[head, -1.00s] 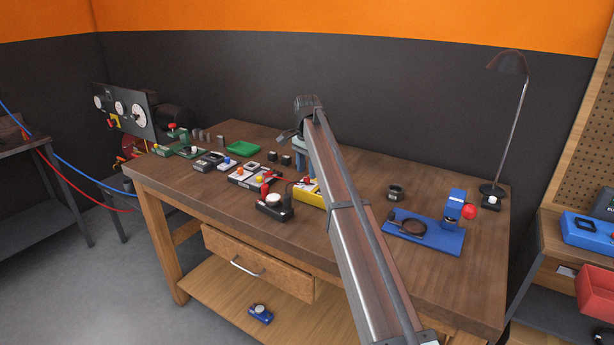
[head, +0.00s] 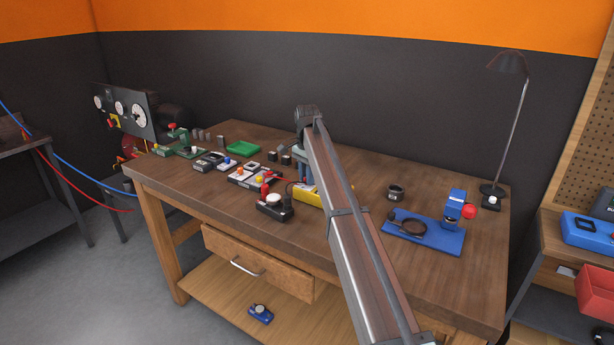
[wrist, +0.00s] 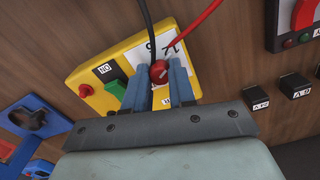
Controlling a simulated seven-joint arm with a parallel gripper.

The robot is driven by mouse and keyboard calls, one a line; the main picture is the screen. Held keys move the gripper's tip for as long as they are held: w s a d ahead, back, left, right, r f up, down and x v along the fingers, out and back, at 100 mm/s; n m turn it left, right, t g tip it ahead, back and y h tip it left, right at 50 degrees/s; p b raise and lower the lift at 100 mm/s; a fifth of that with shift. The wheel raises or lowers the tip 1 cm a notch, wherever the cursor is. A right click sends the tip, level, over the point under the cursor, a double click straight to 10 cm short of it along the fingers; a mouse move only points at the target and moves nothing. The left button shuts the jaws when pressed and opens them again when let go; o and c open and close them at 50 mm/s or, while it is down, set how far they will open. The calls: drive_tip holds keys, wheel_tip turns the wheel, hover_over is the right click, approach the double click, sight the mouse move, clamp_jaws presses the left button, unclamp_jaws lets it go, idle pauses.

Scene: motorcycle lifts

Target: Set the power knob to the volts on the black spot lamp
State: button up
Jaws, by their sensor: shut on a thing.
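The yellow power box (head: 311,196) lies on the bench, partly behind my arm. In the wrist view the box (wrist: 92,53) has a white panel, a green switch, a label reading ON upside down, and a red knob (wrist: 158,71) with a pale mark. My gripper (wrist: 166,75) has its blue fingers on both sides of the red knob, shut on it. Most scale figures around it are hidden or too small to read. It also shows in the head view (head: 302,180). I cannot tell which item is the black spot lamp.
Black and red wires (wrist: 200,28) run over the box. Two small black labelled blocks (wrist: 254,97) (wrist: 295,87) stand beside it; the labels are upside down. A black box with a white knob (head: 273,207) is near. A blue mat (head: 430,234) lies right, before a desk lamp (head: 508,65).

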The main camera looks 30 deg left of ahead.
clamp_jaws()
drive_tip(key=shift+n, duration=0.3)
drive_tip(key=n, duration=0.5)
drive_tip(key=shift+n, duration=0.3)
drive_tip(key=n, duration=0.5)
drive_tip(key=shift+n, duration=0.4)
drive_tip(key=o, duration=0.6)
unclamp_jaws()
drive_tip(key=shift+o, duration=0.2)
